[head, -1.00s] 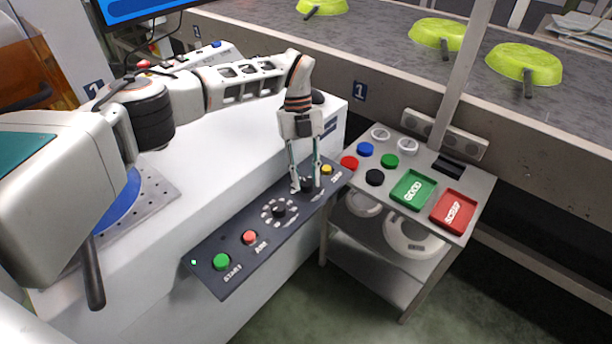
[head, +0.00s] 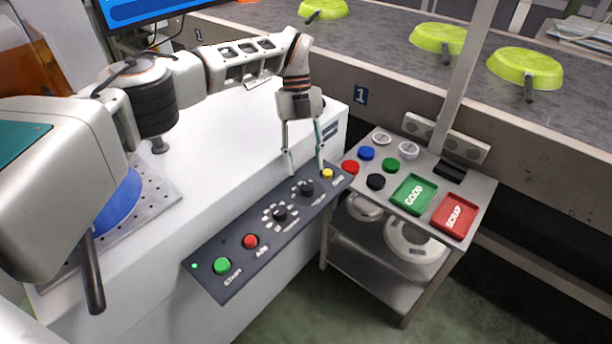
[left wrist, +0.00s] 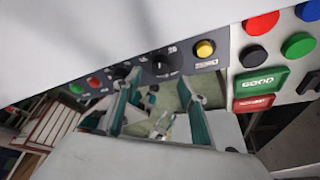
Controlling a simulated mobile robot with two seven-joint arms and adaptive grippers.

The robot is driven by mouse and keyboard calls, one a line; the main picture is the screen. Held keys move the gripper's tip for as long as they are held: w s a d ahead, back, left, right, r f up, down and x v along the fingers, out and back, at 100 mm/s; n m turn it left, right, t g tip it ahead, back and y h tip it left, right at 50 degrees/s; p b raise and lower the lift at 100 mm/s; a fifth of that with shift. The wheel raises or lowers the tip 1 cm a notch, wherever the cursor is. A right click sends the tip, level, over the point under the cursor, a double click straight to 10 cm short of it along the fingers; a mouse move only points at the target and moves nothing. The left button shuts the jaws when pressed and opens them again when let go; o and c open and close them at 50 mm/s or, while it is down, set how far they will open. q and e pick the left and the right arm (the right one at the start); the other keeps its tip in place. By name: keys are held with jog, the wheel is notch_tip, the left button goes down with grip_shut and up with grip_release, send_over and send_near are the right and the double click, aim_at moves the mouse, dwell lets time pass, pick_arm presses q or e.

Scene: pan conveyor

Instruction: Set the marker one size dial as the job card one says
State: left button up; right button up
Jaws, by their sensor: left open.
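The marker's dark control panel (head: 232,285) slopes along the front of the white cabinet. It carries two black dials. The dial nearer the yellow button (head: 306,188) shows in the left wrist view (left wrist: 165,64) with a number, seemingly 20, beside it. The other dial (head: 280,213) has a ring of pale marks around it. I cannot read which is the size dial or its exact setting. My left gripper (head: 306,170) is open and empty, its fingertips just above and behind the dial nearer the yellow button. No readable job card shows. My right gripper is out of view.
A green START button (head: 222,265), a red button (head: 250,240) and a yellow button (head: 327,173) share the panel. A small stand (head: 480,190) at the right holds coloured caps and GOOD and SCRAP pads. Green pans (head: 525,67) sit on the conveyor behind.

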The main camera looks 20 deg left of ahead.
pick_arm(q)
jog(key=v, duration=0.6)
jog(key=shift+r, duration=0.2)
jog(key=shift+w+a, duration=0.1)
